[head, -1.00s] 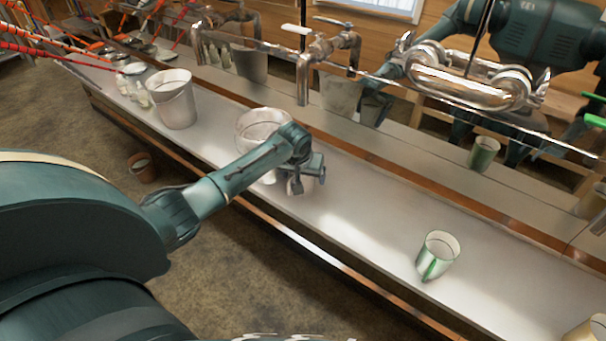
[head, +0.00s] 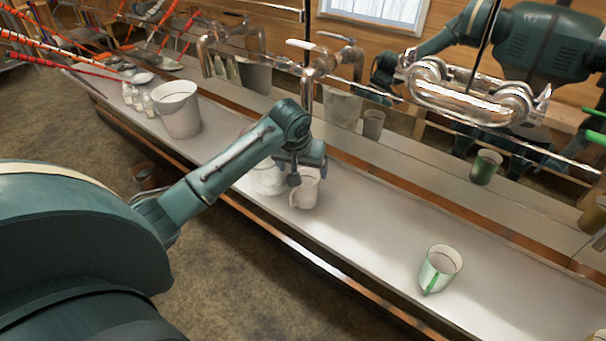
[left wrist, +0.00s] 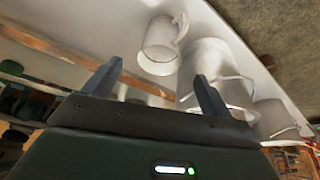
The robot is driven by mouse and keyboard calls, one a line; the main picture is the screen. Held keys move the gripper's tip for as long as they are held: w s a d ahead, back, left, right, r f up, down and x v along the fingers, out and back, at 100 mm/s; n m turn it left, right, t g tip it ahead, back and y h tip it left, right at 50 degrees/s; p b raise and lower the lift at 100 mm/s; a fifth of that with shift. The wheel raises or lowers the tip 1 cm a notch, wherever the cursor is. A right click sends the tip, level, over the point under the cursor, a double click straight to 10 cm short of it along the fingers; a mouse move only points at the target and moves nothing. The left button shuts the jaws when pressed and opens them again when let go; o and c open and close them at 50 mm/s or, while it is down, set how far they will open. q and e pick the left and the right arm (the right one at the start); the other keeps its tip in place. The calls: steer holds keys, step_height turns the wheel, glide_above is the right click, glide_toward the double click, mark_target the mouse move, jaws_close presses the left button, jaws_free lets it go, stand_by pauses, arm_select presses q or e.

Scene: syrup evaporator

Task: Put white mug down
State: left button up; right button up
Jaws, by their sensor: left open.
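The white mug (head: 306,191) stands upright on the pale counter, in front of a white bucket, with its handle to the left. My left gripper (head: 299,168) is just above and beside the mug and covers part of its rim in the head view. In the left wrist view the jaws (left wrist: 158,72) are open with nothing between them. The mug (left wrist: 158,45) lies beyond the fingertips there and looks apart from them. My right gripper does not show directly.
A white bucket (head: 267,180) stands close behind the mug, partly hidden by my arm. A larger bucket (head: 178,112) is further left. A green-and-white mug (head: 440,270) stands to the right. The counter (head: 370,215) between the mugs is clear. Metal pipes (head: 318,75) rise behind.

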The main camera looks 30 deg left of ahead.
arm_select(q)
steer(key=s+d+f+m, duration=0.1)
steer(key=d+f, duration=0.1)
steer(key=s+d+f+t+h, duration=0.1)
steer(key=d+f, duration=0.1)
steer(key=d, duration=0.1)
steer(key=s+d+f+m, duration=0.1)
steer(key=d+f, duration=0.1)
steer(key=f, duration=0.1)
steer(key=shift+s+d+f+m+h, duration=0.1)
steer(key=shift+s+d+m+h, duration=0.1)
steer(key=shift+s+m+h, duration=0.15)
steer(key=s+d+f+m+t, duration=0.1)
steer(key=s+d+f, duration=0.2)
steer(key=s, duration=0.3)
steer(key=s+d+f+m+t+h, duration=0.1)
steer(key=s+d+f+t, duration=0.1)
steer(key=s, duration=0.5)
steer(key=s+d+f+m+t+h, duration=0.1)
steer(key=s+d+f, duration=0.3)
steer(key=s, duration=0.3)
steer(key=shift+s+d+m+t, duration=0.2)
steer(key=shift+d+m+t, duration=0.15)
steer(key=shift+d, duration=0.55)
steer(key=shift+f+h, duration=0.1)
steer(key=shift+h, duration=0.15)
